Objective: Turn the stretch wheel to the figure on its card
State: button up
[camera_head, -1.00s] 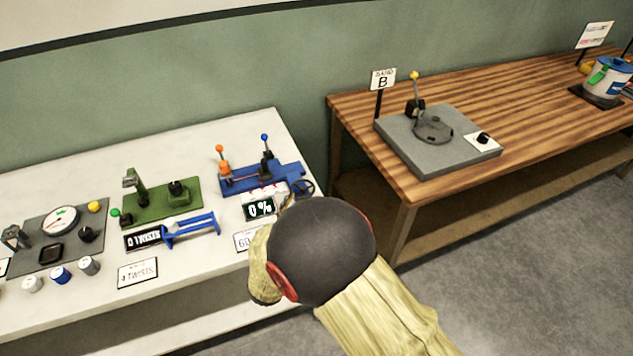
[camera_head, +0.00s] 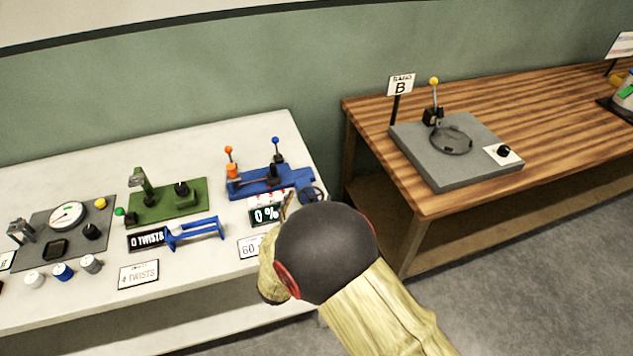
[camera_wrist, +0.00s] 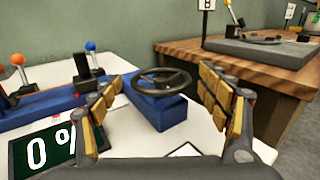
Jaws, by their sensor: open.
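The stretch wheel (camera_wrist: 161,82) is a dark handwheel on the right end of a blue fixture (camera_head: 262,181). In the wrist view it lies ahead of and between the open fingers of my gripper (camera_wrist: 165,105), and nothing is held. In the head view the wheel (camera_head: 312,194) shows just beyond my arm, which hides most of my gripper. The display (camera_head: 266,214) beside the fixture reads 0 %. A white card (camera_head: 250,247) in front of it shows 60, with the rest hidden by my arm.
To the left on the white bench stand a green fixture (camera_head: 165,203) with a "0 TWISTS" display and a grey gauge plate (camera_head: 45,227). Orange and blue knobbed levers rise from the blue fixture. A wooden bench (camera_head: 375,133) with a grey stand (camera_head: 440,170) is on the right.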

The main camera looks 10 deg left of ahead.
aim_at(315, 187)
jog(key=w+b, duration=0.1)
jog(key=w, duration=0.2)
jog(key=w+b, duration=0.1)
jog(key=w, duration=0.2)
jog(key=shift+d+f, duration=0.15)
jog(key=shift+d, duration=0.05)
jog(key=shift+w, duration=0.55)
jog(key=shift+c, duration=0.5)
jog(key=c, duration=1.1)
jog(key=shift+c, duration=0.7)
